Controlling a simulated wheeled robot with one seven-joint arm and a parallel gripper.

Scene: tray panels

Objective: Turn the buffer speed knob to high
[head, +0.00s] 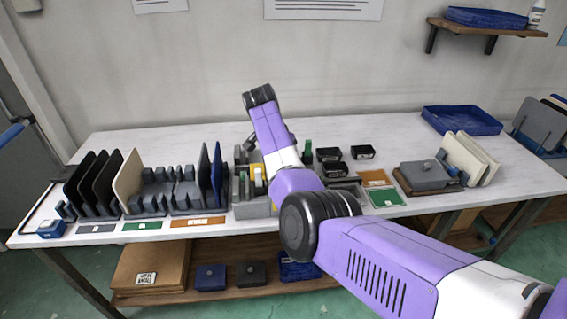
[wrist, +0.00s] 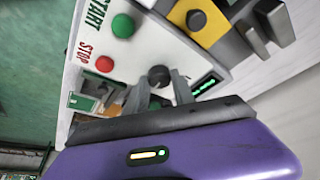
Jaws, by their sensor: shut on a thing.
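In the wrist view a light panel (wrist: 140,55) carries a green START button (wrist: 123,25), a red STOP button (wrist: 104,64) and a round black knob (wrist: 158,74). My gripper (wrist: 162,79) has its two grey fingers on either side of this black knob, shut on it. No label for the knob can be read, and its pointer direction cannot be told. A small display with green lit marks (wrist: 206,87) is right of the fingers. In the head view my arm hides the gripper and most of the panel.
A grey round part on a yellow strip (wrist: 196,19) and grey blocks (wrist: 265,25) lie near the fingers. On the white table (head: 110,145) stand racked dark plates (head: 85,180) at left, black boxes (head: 361,152) and a blue tray (head: 461,120) at right.

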